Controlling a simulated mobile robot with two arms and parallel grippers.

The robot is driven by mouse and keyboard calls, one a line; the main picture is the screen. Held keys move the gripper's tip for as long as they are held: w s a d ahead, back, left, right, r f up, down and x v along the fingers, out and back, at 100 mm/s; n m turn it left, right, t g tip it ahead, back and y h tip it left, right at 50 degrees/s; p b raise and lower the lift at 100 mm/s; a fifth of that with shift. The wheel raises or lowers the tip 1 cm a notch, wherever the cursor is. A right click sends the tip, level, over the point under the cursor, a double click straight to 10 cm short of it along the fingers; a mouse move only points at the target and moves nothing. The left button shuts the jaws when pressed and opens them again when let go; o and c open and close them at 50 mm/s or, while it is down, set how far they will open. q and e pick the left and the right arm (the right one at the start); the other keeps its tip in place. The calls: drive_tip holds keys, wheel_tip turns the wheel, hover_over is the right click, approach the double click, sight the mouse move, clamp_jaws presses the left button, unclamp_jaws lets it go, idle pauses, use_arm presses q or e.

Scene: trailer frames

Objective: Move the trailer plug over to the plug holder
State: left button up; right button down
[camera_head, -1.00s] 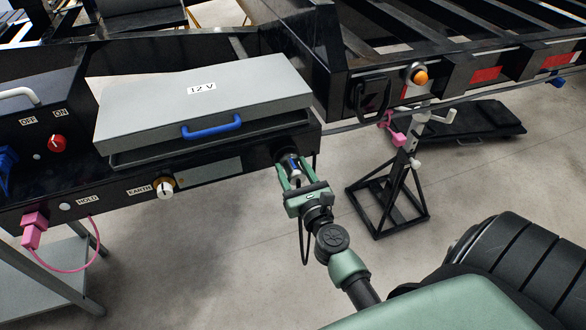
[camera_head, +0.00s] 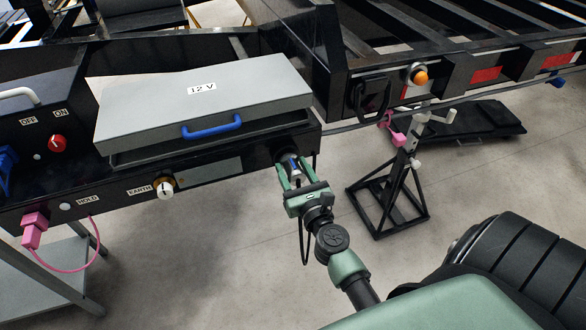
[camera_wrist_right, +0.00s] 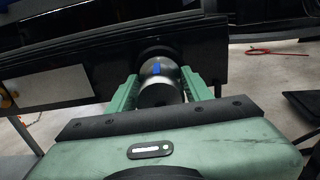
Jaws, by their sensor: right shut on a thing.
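The trailer plug (camera_head: 292,168) is a silver-grey cylinder with a blue mark, at a round socket in the front of the black panel. It also shows in the right wrist view (camera_wrist_right: 158,72), end-on against the panel; I cannot tell how deep it sits. My right gripper (camera_head: 292,174) is shut on it, one green finger on each side. In the right wrist view the fingers (camera_wrist_right: 160,92) flank the cylinder. A black stand (camera_head: 388,195) with pink and white fittings (camera_head: 397,138) stands to the right; I cannot tell whether it is the plug holder. My left gripper is not in view.
A grey box lid (camera_head: 205,95) marked 12 V with a blue handle (camera_head: 211,127) lies left above the plug. An EARTH knob (camera_head: 164,188) and a pink plug (camera_head: 34,230) are further left. The trailer frame (camera_head: 440,85) stands behind. Floor is open between panel and stand.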

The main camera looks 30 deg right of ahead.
sight(298, 180)
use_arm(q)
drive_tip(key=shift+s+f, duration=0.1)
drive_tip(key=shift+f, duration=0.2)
use_arm(e)
drive_tip(key=shift+w+d, duration=0.15)
drive_tip(key=shift+w, duration=0.45)
drive_tip(key=c, duration=0.6)
unclamp_jaws()
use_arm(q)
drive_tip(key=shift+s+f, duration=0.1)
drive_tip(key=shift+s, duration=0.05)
use_arm(e)
drive_tip(key=shift+o, duration=0.2)
drive_tip(key=shift+s+f, duration=0.1)
drive_tip(key=shift+s, duration=0.1)
drive_tip(key=b+v, duration=0.2)
drive_tip(key=v, duration=0.4)
drive_tip(key=shift+s, duration=0.7)
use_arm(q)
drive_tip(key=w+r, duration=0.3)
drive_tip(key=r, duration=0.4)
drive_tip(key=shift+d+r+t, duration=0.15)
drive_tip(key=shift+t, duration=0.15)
use_arm(e)
drive_tip(key=shift+a, duration=0.2)
